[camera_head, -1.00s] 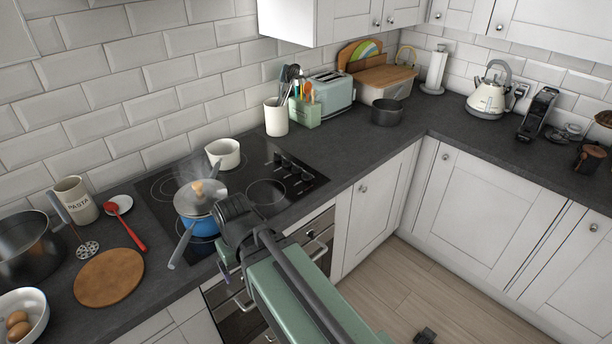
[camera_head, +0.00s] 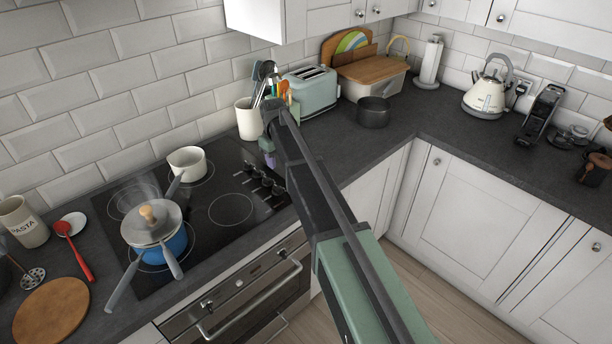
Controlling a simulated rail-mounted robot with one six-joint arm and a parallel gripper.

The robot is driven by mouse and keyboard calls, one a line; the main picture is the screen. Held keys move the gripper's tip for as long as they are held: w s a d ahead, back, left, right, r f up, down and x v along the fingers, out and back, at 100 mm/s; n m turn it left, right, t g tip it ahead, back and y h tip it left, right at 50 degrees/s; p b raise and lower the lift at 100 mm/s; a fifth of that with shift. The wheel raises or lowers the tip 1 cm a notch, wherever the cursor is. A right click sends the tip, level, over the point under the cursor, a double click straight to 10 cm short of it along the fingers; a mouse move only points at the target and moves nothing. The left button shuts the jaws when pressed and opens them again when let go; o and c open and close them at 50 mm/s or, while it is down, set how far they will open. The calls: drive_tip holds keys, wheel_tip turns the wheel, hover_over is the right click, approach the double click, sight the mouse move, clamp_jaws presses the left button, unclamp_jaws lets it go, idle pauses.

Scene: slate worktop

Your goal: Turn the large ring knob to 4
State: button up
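The black hob (camera_head: 200,225) is set in the worktop. A row of several dark knobs (camera_head: 265,183) runs along its right side. Their markings are too small to read, so I cannot tell which is the large ring knob or where it points. My gripper (camera_head: 269,154) is at the far right of the hob, close to the rear end of the knob row. My arm comes in from the lower right. The fingers are small and partly hidden behind my wrist. I cannot see whether they touch a knob or whether they are open.
A blue saucepan (camera_head: 174,246) with a grey lid (camera_head: 151,224) and a cream pan (camera_head: 187,162) stand on the hob. A utensil crock (camera_head: 247,122) and toaster (camera_head: 312,91) stand behind my gripper. A dark pot (camera_head: 373,112) is to the right.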

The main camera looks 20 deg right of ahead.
sight(277, 187)
drive_tip(key=f+b, duration=0.7)
drive_tip(key=a+f+b, duration=0.1)
drive_tip(key=f+b, duration=0.3)
drive_tip(key=shift+s, duration=0.2)
drive_tip(key=shift+r, duration=0.1)
clamp_jaws()
